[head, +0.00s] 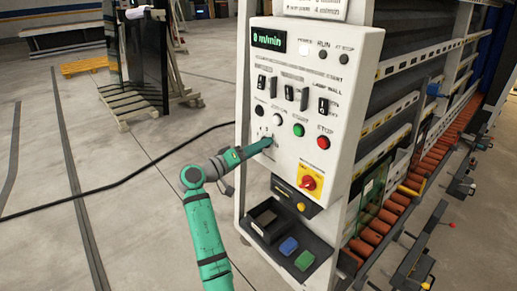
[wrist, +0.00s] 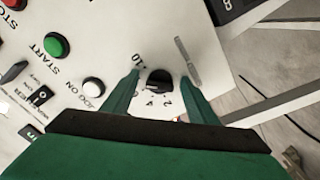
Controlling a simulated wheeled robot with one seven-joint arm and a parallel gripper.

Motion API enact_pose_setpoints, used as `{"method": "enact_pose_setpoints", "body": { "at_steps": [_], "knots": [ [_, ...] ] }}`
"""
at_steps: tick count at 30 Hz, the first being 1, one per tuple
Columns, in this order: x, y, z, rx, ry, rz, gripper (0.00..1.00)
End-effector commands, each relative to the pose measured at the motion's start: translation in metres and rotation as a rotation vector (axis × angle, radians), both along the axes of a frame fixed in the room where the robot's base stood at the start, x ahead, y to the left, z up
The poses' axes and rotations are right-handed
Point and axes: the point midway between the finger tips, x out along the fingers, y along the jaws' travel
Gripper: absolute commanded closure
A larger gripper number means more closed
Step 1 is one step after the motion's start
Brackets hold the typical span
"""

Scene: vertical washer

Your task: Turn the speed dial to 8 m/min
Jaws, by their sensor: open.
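The black speed dial (wrist: 158,78) shows in the wrist view on the white control panel, with printed numbers such as 10, 2 and 4 around it. My gripper (wrist: 161,84) is open, with one green finger on each side of the dial. I cannot tell whether the fingers touch it. In the head view my gripper (head: 264,145) is at the lower left of the control panel (head: 345,100) and hides the dial. The green display (head: 268,39) at the panel's top left reads in m/min; its digit looks like 0 or 8.
Near the dial are a white button (wrist: 93,87) and the green start button (wrist: 56,46). Below is a dark shelf (head: 316,240) with blue and green items. Rollers (head: 388,216) run behind.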

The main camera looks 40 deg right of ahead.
Motion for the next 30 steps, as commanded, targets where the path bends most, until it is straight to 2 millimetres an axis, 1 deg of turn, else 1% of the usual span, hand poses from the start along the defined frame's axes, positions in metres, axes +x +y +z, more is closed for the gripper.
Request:
{"method": "enact_pose_setpoints", "body": {
  "at_steps": [5,12,15,18,22,30],
  "knots": [
    [0.001,0.023,0.0,-0.001,0.0,0.007,0.47],
    [-0.002,0.069,-0.001,0.001,0.001,0.007,0.47],
    [-0.004,0.085,0.0,0.0,0.0,0.006,0.47],
    [-0.005,0.097,-0.001,0.002,0.001,0.004,0.47],
    [-0.007,0.105,-0.001,0.001,0.001,0.003,0.47],
    [-0.007,0.107,-0.001,0.001,0.001,0.001,0.47]
  ]
}}
